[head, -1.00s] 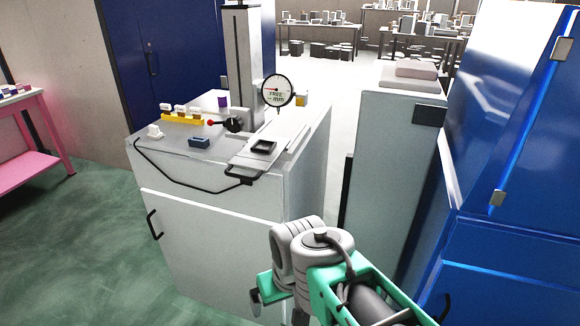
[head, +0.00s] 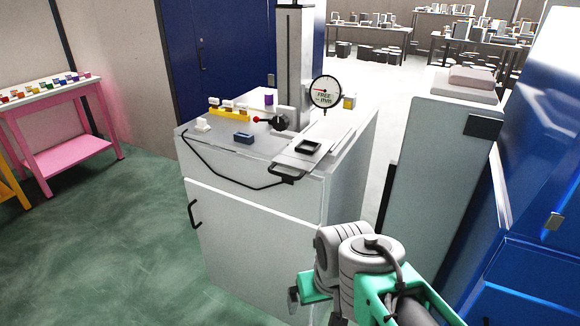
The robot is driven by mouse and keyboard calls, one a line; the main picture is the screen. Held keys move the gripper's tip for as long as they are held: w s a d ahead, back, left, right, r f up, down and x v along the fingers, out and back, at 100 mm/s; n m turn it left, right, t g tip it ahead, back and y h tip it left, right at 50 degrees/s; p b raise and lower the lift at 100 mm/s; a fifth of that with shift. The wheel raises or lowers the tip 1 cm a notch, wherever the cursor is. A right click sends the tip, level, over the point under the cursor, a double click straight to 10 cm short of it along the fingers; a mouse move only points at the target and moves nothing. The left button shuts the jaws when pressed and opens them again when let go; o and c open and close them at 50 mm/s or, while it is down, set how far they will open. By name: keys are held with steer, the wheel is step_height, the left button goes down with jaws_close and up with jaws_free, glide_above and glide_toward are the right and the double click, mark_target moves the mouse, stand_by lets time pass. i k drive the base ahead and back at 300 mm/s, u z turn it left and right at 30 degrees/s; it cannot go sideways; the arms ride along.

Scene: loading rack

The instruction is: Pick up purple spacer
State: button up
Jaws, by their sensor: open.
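A small purple block (head: 269,100), which looks like the purple spacer, stands upright on the grey cabinet top (head: 222,150) in the head view. It is near the back, left of the grey column and behind the red-tipped black knob. Its base is partly hard to make out. Part of my arm, green and grey, shows at the bottom right, in front of the cabinet.
A pink table (head: 75,155) with coloured pieces stands left. Green floor between is clear.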

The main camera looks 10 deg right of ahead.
mark_target(269, 97)
steer(key=z, duration=0.25)
steer(key=k, duration=0.3)
steer(key=u, duration=1.6)
steer(key=i, duration=3.9)
steer(key=z, duration=0.85)
steer(key=i, duration=0.95)
steer(key=z, duration=1.6)
steer(key=i, duration=1.3)
steer(key=z, duration=0.45)
